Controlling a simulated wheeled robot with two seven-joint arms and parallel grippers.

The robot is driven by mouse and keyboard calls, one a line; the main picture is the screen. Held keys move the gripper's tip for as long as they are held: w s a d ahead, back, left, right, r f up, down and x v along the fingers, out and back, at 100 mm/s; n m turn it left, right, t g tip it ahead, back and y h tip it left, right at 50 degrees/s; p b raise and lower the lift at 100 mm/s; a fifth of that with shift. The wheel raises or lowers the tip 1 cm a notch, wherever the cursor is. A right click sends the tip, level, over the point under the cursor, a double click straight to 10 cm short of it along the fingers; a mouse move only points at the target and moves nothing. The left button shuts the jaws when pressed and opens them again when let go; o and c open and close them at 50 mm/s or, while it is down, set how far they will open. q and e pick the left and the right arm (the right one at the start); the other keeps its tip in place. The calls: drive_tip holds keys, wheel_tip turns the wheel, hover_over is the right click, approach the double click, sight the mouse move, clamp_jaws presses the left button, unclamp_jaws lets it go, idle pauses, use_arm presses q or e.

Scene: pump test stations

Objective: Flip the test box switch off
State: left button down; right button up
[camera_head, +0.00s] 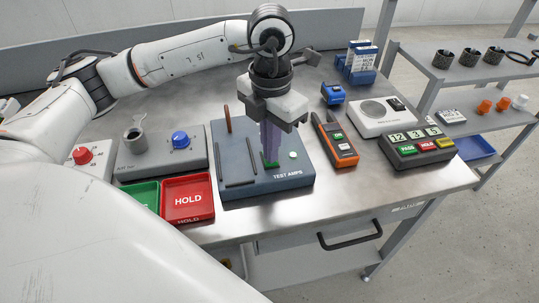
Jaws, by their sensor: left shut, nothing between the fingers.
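The test box (288,178) is a blue-grey box labelled TEST AMPS, on the metal bench in the middle of the head view. A green switch (271,165) sits on its top, left of a small pale green round button or lamp (293,154). My left gripper (269,158) points down over the box, shut and empty. Its fingertips are at or just above the green switch; I cannot tell whether they touch. The fingers partly hide the switch, so its position is unclear. My right gripper is not in view.
An orange meter (337,143) lies close right of the box. A red HOLD tray (187,198) and a grey box with a blue knob (180,139) stand to the left. A counter box with buttons (417,148) is at the right. A shelf rack stands beyond.

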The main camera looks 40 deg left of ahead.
use_arm(q)
drive_tip(key=shift+f, duration=0.3)
drive_tip(key=shift+r, duration=0.2)
wheel_tip(320, 180, up, 7)
drive_tip(key=p, duration=0.4)
drive_tip(key=shift+f, duration=0.2)
idle(0.6)
